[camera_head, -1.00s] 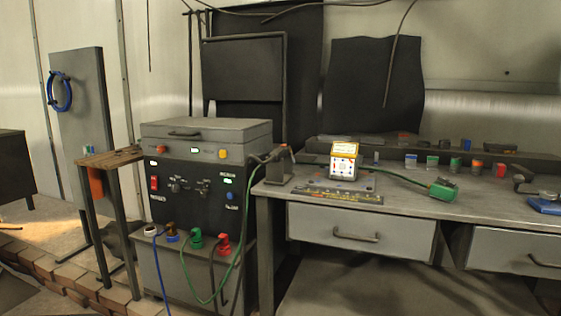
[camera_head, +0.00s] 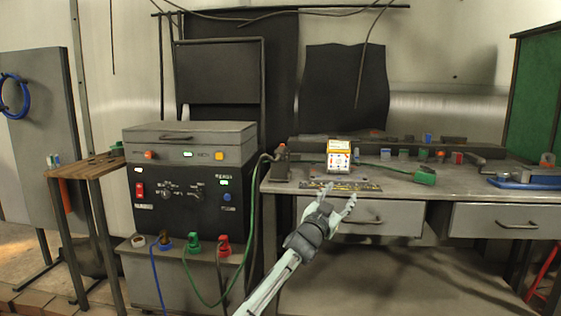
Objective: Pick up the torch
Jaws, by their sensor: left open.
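What looks like the torch (camera_head: 281,152) rests in a grey stand at the left end of the workbench (camera_head: 460,186), with a dark hose running from it to the welding machine. It is small in view, so its shape is hard to make out. My left gripper (camera_head: 338,195) is open and empty in front of the bench's front edge, to the right of and below the torch, fingers pointing up and away. It appears apart from the torch. My right gripper is not in view.
The black welding machine (camera_head: 187,190) stands left of the bench. A small side table (camera_head: 90,167) is at left. Drawers (camera_head: 495,220) sit below the benchtop.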

